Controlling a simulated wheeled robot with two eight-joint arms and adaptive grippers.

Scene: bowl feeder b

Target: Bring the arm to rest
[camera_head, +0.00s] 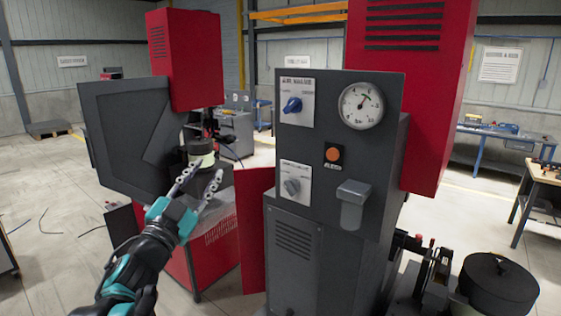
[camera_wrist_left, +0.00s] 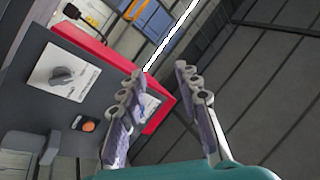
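My left gripper (camera_head: 200,183) is in the head view at centre left, raised in front of the machine with its fingers spread and nothing between them. Its open fingers also show in the left wrist view (camera_wrist_left: 163,80). The grey control panel (camera_head: 335,110) stands to the right of the gripper, apart from it. My right gripper is not in either view.
A red door panel (camera_head: 254,230) stands out beside the control cabinet, just right of my left gripper. A dark round bowl (camera_head: 498,284) is at the lower right. A blue workbench (camera_head: 500,140) stands behind. The floor at left is mostly free, with some cables.

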